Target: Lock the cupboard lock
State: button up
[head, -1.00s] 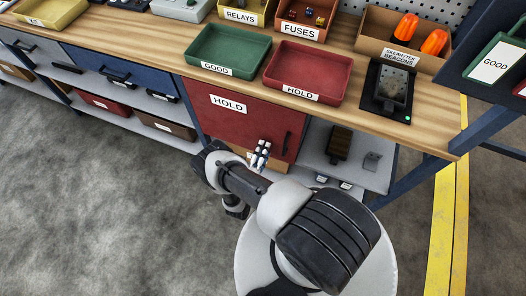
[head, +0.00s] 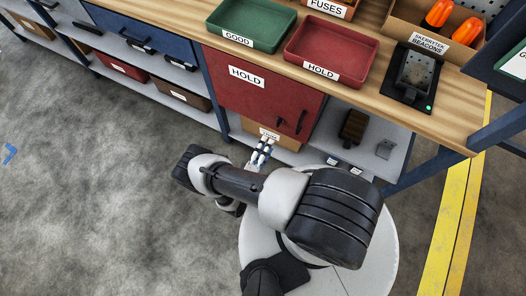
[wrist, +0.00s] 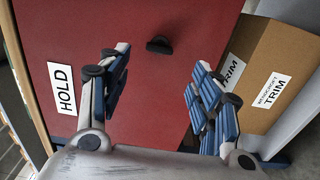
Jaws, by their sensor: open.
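The cupboard has a red door (head: 262,85) with a HOLD label, and it looks shut. A small dark knob (head: 281,122), apparently the lock, sits low on the door, left of the dark upright handle (head: 301,122). In the wrist view the knob (wrist: 159,45) stands out from the red door, its long side lying across the picture. My gripper (head: 264,148) is open and empty below and in front of the door's lower part. In the wrist view its fingers (wrist: 163,85) stand apart, with the knob beyond them, untouched. The handle is not in the wrist view.
A cardboard TRIM box (wrist: 260,75) lies under the door. An open shelf bay (head: 365,145) with dark parts is right of it. The bench top above holds a green GOOD tray (head: 250,25) and a red HOLD tray (head: 330,50). The floor at left is clear.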

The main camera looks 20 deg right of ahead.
jog(key=shift+v, duration=1.1)
jog(key=w+a+r+m+g+h, duration=0.1)
jog(key=w+r+m+g, duration=0.2)
jog(key=r, duration=0.5)
jog(key=w+a+r+m+g, duration=0.1)
jog(key=w+r+m+g, duration=0.15)
jog(key=r+g, duration=0.4)
notch_tip(320, 180, up, 18)
jog(key=d+m+g+y, duration=0.1)
jog(key=m+g+y, duration=0.1)
jog(key=g+y, duration=0.15)
jog(key=s+a+r+t+y, duration=0.2)
jog(key=s+r+t+y, duration=0.4)
jog(key=s+r+y, duration=0.5)
jog(key=shift+s+r+t+y, duration=0.35)
jog(key=shift+s+r, duration=2.85)
jog(key=shift+r, duration=1.9)
